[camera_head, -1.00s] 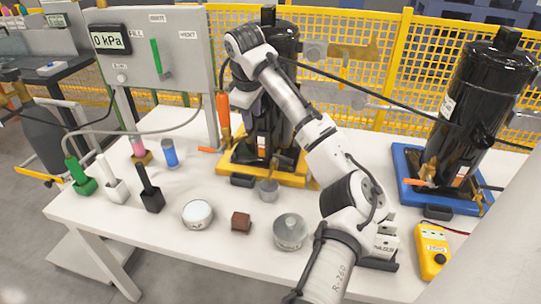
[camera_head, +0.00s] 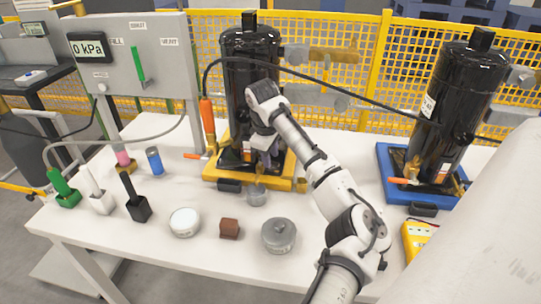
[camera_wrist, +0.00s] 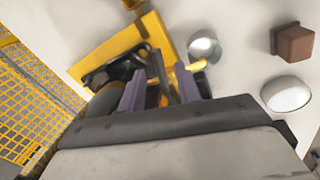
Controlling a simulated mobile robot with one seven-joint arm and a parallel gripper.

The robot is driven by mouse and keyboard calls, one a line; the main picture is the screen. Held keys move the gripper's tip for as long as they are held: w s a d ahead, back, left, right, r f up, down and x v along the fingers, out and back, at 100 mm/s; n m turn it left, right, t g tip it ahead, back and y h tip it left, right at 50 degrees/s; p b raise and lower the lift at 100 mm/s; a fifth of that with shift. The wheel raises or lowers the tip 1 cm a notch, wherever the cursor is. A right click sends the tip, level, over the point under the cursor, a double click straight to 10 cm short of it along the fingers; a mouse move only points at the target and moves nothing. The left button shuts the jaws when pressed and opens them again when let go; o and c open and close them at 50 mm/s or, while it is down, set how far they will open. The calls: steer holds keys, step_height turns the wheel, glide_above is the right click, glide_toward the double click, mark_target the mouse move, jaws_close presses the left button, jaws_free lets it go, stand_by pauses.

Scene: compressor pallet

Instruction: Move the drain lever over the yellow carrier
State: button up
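The yellow carrier (camera_head: 214,172) stands on the white table and bears a black compressor (camera_head: 240,95). An orange lever (camera_head: 195,156), seemingly the drain lever, sticks out at the carrier's left side, roughly level. My gripper (camera_head: 267,160) points down in front of the compressor, over the carrier's right part, and is to the right of the lever and apart from it. In the wrist view, my gripper's two purple fingers (camera_wrist: 160,90) are spread, with part of the yellow carrier (camera_wrist: 178,45) beyond them.
An upright orange handle (camera_head: 207,115) stands beside the compressor's left. A grey panel (camera_head: 150,65) is at the left. A blue carrier (camera_head: 390,155) with another compressor is at the right. A white round tin (camera_head: 184,222), brown block (camera_head: 229,229) and grey pot (camera_head: 279,236) lie in front.

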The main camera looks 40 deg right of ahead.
steer(key=shift+d+f, duration=0.1)
steer(key=shift+f, duration=0.45)
jaws_close()
steer(key=m+p, duration=0.1)
steer(key=a+m+p, duration=0.1)
steer(key=m, duration=0.1)
steer(key=m+p, duration=0.1)
steer(key=shift+a+m+g, duration=0.3)
steer(key=shift+m+g, duration=0.1)
jaws_free()
steer(key=shift+r, duration=0.15)
